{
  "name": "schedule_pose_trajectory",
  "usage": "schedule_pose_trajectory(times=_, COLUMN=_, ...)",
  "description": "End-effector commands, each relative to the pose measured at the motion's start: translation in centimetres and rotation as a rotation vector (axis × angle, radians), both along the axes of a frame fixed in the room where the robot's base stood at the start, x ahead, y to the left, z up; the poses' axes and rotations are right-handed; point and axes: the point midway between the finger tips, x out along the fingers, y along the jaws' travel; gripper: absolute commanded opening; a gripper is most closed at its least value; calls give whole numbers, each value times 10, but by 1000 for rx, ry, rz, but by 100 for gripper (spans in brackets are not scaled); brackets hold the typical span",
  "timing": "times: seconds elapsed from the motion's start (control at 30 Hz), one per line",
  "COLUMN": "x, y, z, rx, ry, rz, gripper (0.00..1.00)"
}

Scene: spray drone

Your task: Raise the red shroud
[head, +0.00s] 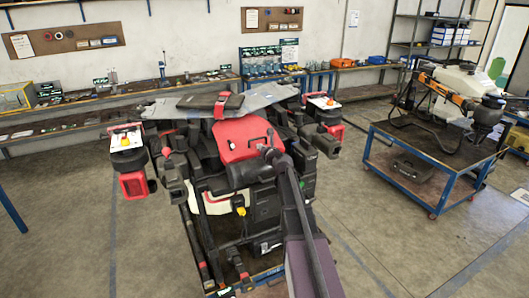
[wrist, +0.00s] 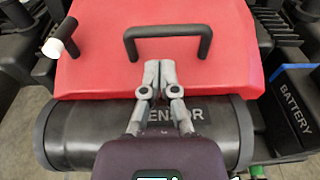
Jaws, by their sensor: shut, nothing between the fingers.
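The red shroud (wrist: 90,60) is a red cover with a black handle (wrist: 168,32) on top, seen close in the wrist view. In the head view the red shroud (head: 238,143) lies over the middle of the drone, looking lowered. My gripper (wrist: 159,66) is shut and empty, with its fingertips over the shroud's front edge, just below the handle in the picture. I cannot tell whether the fingertips touch the shroud. In the head view my gripper (head: 268,152) is small near the shroud's front right. A black lever with a white end (wrist: 54,46) sits at the shroud's left.
A black cylinder marked "ENSOR" (wrist: 80,135) lies along the shroud's front, partly hidden by my gripper. A battery (wrist: 295,105) is at its right. A blue cart with another machine (head: 430,155) stands at the right. Workbenches (head: 70,115) line the back wall. Open floor (head: 70,220) lies left.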

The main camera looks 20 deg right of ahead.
Motion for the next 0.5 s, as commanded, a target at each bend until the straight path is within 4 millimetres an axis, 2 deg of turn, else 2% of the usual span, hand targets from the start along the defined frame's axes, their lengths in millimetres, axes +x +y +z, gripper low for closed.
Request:
schedule_pose_trajectory(times=0.03, x=11, y=-1, z=-2, rx=0, ry=0, rz=1, gripper=0)
schedule_pose_trajectory(times=0.2, x=28, y=0, z=-5, rx=0, ry=0, rz=1, gripper=0)
schedule_pose_trajectory(times=0.5, x=38, y=1, z=-6, rx=0, ry=0, rz=0, gripper=0)
